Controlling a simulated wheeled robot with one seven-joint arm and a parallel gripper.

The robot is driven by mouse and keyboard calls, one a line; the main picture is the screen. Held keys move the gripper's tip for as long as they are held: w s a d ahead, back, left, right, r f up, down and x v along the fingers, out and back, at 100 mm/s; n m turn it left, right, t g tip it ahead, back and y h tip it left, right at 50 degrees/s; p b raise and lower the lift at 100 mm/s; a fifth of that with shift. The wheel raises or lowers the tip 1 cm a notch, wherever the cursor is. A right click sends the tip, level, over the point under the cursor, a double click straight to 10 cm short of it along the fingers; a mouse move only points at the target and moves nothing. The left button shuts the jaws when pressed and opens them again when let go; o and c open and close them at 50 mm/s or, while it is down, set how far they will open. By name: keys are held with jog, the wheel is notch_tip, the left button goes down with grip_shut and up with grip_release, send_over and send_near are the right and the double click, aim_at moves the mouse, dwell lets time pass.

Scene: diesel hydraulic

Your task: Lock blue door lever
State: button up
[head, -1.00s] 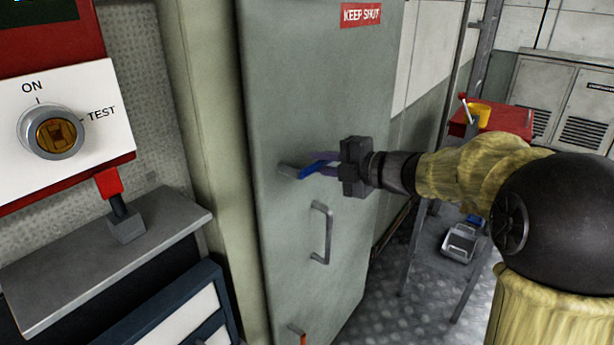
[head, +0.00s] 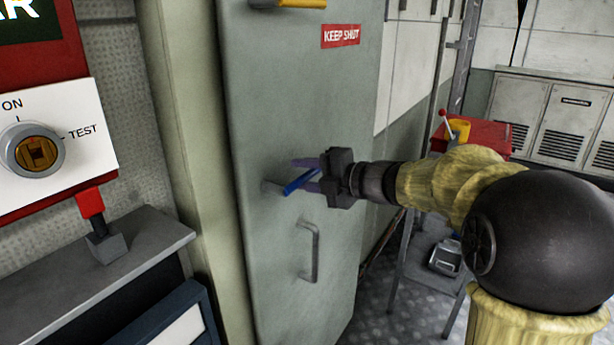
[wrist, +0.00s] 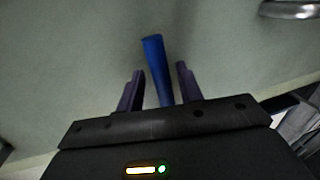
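The blue door lever (head: 301,181) sits on a grey mount on the grey-green door (head: 285,120). In the head view its blue part slants up to the right, away from the mount. My gripper (head: 300,175) reaches in from the right with its purple fingers apart, one above and one below the lever. In the wrist view the blue lever (wrist: 157,68) runs between the two open fingers (wrist: 160,74), with a gap on each side. Its far end extends beyond the fingertips.
A fixed metal handle (head: 311,250) is below the lever, and a yellow lever (head: 300,3) is at the top of the door. A control panel (head: 60,140) and grey ledge (head: 90,255) stand left. A red box (head: 482,138) is behind my arm.

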jog(key=shift+d, duration=0.15)
jog(key=v, duration=1.7)
jog(key=shift+d, duration=0.2)
jog(key=shift+s, duration=0.1)
